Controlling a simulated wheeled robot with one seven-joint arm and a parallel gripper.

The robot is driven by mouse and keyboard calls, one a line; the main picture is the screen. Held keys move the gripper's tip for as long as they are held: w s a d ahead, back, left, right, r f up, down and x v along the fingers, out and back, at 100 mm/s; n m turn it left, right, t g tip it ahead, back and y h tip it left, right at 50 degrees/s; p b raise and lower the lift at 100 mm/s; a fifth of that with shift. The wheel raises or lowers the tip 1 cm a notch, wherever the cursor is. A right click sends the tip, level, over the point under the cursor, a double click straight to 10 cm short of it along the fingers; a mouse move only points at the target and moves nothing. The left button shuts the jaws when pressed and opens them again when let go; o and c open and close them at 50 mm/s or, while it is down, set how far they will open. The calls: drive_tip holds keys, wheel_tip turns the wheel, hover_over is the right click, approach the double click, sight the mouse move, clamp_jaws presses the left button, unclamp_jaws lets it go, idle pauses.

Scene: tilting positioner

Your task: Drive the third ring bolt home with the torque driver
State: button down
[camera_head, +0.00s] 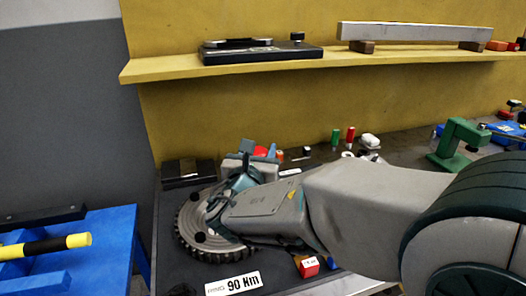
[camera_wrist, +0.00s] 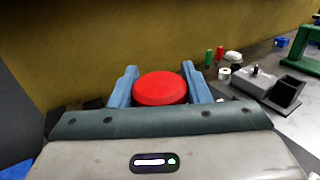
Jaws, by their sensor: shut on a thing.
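My gripper (camera_wrist: 160,88) has its two blue fingers on either side of a round red cap (camera_wrist: 160,89), probably the top of the torque driver, and is shut on it. In the head view the fingers of my gripper (camera_head: 260,149) and a bit of the red cap show past my wrist, at the far side of the toothed ring (camera_head: 184,240). The ring is dark-edged with a grey face, and dark round bolt heads (camera_head: 200,237) show on it. My wrist and forearm cover its right part. The driver's lower end is hidden, so I cannot tell whether it touches a bolt.
A "90 Nm" label (camera_head: 232,284) lies before the ring. A black box (camera_head: 188,173) stands behind it. Red and green cylinders (camera_head: 336,136) and a green stand (camera_head: 460,143) are at the back right. A yellow shelf (camera_head: 165,70) runs above. A blue frame (camera_head: 100,235) is left.

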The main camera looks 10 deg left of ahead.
drive_tip(key=shift+f+b, duration=0.4)
drive_tip(key=shift+b, duration=0.05)
idle(1.2)
